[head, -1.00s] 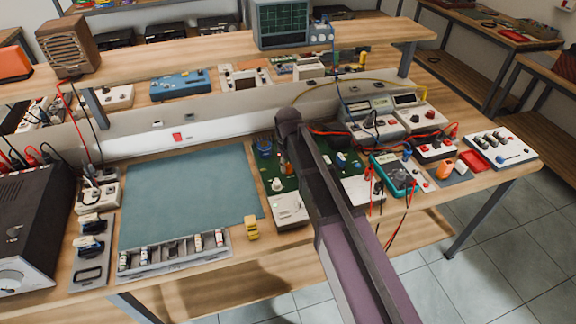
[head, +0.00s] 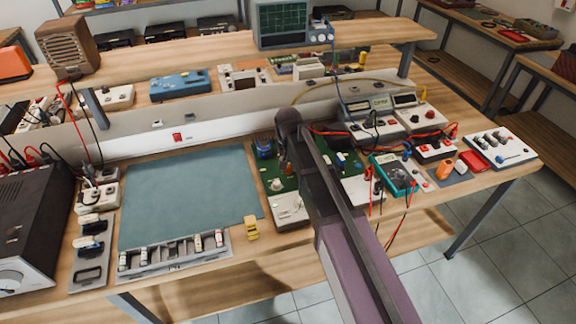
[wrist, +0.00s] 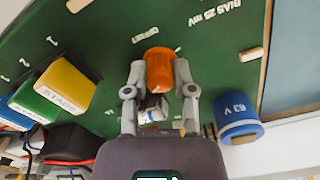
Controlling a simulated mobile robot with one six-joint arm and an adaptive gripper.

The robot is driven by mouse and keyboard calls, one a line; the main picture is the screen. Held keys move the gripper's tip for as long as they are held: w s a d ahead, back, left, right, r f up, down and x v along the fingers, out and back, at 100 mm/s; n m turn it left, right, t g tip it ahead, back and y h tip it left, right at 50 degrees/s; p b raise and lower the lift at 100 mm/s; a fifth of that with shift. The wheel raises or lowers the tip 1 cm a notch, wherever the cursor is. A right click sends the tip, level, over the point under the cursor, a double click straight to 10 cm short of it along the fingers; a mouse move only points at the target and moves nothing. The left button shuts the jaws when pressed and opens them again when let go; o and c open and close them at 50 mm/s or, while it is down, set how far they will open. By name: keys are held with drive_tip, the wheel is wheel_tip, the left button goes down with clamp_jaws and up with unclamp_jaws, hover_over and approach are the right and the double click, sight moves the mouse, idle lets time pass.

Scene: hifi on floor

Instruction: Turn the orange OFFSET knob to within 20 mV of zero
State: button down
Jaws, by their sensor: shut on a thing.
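The orange knob (wrist: 160,68) stands on the green circuit board (wrist: 110,35) in the wrist view. My gripper (wrist: 160,78) has one fingertip on each side of the knob and is shut on it. A small pale part shows between the fingers below the knob. In the head view my arm covers much of the green board (head: 262,178), and the grip is mostly hidden. A bench meter (head: 380,103) with a small lit display stands behind the board to the right; its reading is too small to read.
A blue capacitor (wrist: 238,115) marked 63 V stands close right of my gripper. Yellow (wrist: 65,85) and green (wrist: 42,98) blocks stand to its left. A teal multimeter (head: 395,172) with leads lies right of my arm. The blue-green mat (head: 190,190) is clear.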

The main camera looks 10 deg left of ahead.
drive_tip(key=shift+s, duration=0.15)
drive_tip(key=shift+c, duration=2.2)
unclamp_jaws()
drive_tip(key=shift+n, duration=0.4)
